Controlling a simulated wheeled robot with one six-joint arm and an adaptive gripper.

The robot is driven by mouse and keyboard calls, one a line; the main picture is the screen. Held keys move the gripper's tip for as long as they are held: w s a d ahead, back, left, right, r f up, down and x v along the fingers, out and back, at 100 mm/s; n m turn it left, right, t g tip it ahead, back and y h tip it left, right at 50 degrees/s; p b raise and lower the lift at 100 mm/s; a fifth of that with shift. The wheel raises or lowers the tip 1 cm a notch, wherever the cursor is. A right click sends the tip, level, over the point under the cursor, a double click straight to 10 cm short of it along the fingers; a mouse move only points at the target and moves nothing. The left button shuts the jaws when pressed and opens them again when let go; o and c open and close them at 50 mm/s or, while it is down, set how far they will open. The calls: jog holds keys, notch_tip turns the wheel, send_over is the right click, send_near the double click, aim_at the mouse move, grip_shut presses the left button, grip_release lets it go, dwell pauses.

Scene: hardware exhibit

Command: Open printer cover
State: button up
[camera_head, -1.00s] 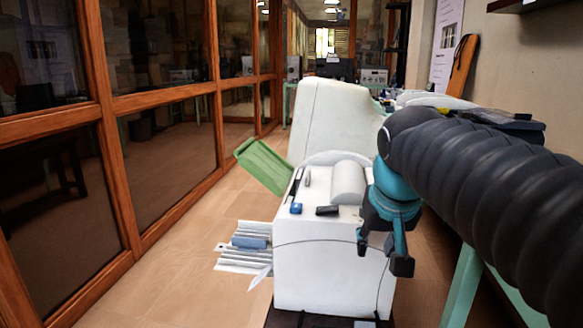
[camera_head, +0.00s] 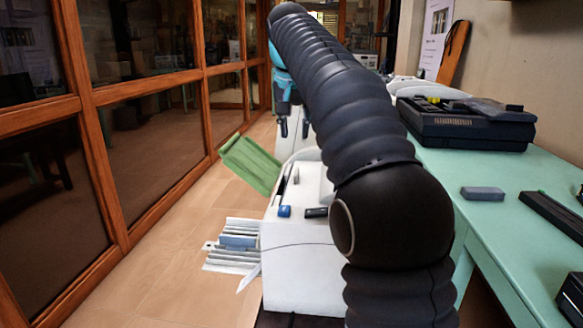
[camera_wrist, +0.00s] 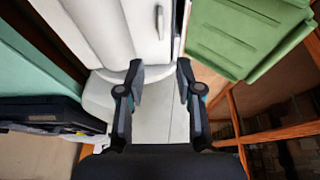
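The white printer (camera_head: 295,265) stands on the floor side of the green table, mostly behind my arm in the head view. Its upright white back part is hidden there by my arm. A green tray (camera_head: 250,165) slants out from its left side; it also shows at the upper right in the wrist view (camera_wrist: 245,35). In the wrist view, my gripper's fingers (camera_wrist: 160,72) are spread over a white printer surface (camera_wrist: 160,118). I cannot tell whether they touch it.
Wood-framed glass panels (camera_head: 155,145) run along the left. On the right, the green table (camera_head: 470,235) holds a black machine (camera_head: 465,125) and a grey block (camera_head: 482,193). Paper or metal strips (camera_head: 235,245) stick out low at the printer's left. The tiled floor left of it is clear.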

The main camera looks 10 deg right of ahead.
aim_at(296, 171)
jog(key=b+x, duration=0.2)
jog(key=x, duration=1.1)
jog(key=shift+w+f, duration=0.1)
jog(key=shift+f, duration=0.15)
jog(key=shift+c, duration=0.2)
grip_shut()
